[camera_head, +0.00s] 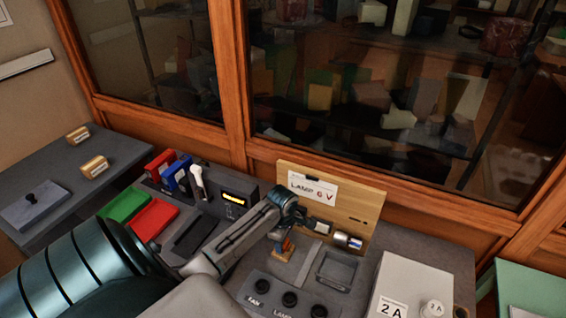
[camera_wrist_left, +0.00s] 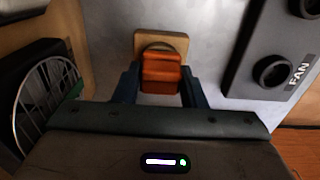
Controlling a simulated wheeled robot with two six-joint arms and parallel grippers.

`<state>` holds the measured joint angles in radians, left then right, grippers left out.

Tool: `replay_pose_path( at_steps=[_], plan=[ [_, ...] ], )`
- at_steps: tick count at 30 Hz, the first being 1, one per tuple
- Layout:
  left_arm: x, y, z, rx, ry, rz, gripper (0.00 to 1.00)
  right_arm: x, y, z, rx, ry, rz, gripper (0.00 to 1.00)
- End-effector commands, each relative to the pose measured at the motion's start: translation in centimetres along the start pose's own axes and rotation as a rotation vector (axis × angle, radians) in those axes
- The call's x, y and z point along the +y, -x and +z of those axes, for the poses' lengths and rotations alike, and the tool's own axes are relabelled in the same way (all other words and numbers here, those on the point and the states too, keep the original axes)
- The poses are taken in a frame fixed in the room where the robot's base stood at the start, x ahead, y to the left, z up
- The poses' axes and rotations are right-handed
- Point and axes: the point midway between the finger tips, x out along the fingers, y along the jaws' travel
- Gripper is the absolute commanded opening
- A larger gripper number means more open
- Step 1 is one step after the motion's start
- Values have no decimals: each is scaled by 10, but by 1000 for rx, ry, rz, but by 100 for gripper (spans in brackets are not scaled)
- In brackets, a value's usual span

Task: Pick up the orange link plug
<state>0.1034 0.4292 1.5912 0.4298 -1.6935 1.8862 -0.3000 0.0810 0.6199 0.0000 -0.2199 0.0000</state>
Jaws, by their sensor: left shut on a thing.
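The orange link plug (camera_wrist_left: 160,72) is between the two fingers of my left gripper (camera_wrist_left: 160,90) in the left wrist view. The fingers press on its sides, so the gripper is shut on it. A light wooden block (camera_wrist_left: 175,38) shows just beyond the plug; I cannot tell whether the plug touches it. In the head view the plug (camera_head: 287,245) is a small orange patch under my left gripper (camera_head: 284,250), largely hidden by the wrist. My right gripper is not in view.
A panel with black knobs labelled FAN and LAMP (camera_head: 283,296) lies in front. A wooden board with a LAMP 6 V sign (camera_head: 347,204) stands behind. A grey open tray (camera_head: 336,270) is right of the gripper.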

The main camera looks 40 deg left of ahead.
Motion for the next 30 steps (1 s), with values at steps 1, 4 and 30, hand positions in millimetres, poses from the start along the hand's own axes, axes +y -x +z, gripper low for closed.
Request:
replay_pose_path(
  at_steps=[1,4,30],
  plan=[
    [0,2,0,0,0,2,15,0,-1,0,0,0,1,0],
    [1,7,-1,1,0,4,15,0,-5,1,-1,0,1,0],
    [-119,50,89,-3,0,-1,15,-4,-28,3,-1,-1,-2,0]
  ],
)
